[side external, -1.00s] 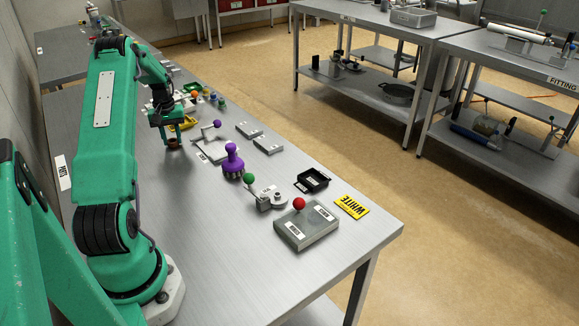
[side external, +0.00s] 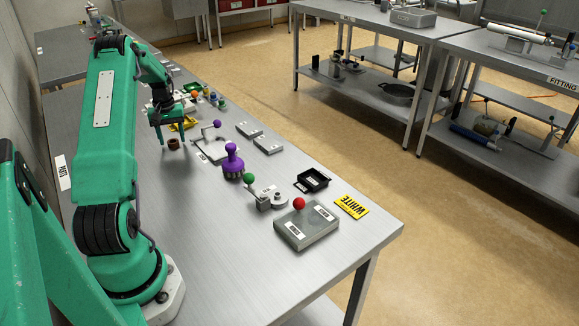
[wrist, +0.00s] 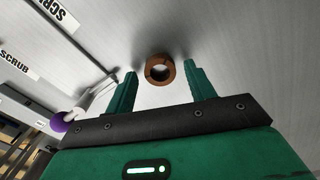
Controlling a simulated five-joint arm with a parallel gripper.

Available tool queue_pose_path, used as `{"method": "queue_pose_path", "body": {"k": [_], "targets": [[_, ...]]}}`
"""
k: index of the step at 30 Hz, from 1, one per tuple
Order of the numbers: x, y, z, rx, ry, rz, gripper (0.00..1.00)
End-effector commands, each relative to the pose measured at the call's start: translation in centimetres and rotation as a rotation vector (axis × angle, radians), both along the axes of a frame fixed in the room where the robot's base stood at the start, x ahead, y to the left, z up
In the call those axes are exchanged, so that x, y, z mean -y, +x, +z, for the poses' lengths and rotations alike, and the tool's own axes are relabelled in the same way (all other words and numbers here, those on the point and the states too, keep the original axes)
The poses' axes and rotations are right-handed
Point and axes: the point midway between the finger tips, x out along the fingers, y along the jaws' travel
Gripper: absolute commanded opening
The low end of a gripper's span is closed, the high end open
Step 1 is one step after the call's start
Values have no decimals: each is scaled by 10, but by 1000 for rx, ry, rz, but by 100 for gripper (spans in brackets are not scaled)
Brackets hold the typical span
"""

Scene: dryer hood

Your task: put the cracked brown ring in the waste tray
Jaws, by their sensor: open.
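The brown ring (side external: 173,144) lies flat on the steel bench. In the wrist view the ring (wrist: 160,82) has dark lines across its rim, though I cannot be sure they are cracks. My gripper (side external: 174,146) is open, with one finger on each side of the ring and a gap to each. The wrist view also shows my gripper (wrist: 161,74) with its fingers spread and the ring between their tips. A small black tray (side external: 325,184) with a white label stands towards the front right of the bench; I cannot read the label to tell whether it is the waste tray.
A yellow object (side external: 184,124) lies just behind my gripper. A purple-knobbed lever (side external: 216,124) and a purple-handled brush (side external: 232,162) stand to the right. A grey box with a red knob (side external: 306,226) is near the front edge. Bare bench lies in front of the ring.

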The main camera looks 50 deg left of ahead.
Motion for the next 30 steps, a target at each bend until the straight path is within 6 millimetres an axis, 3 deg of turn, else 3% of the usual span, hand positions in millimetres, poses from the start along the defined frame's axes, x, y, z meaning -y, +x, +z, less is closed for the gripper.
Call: {"method": "queue_pose_path", "body": {"k": [21,30], "targets": [[-1,0,100,1,3,0,54],[0,0,117,0,1,0,54]]}}
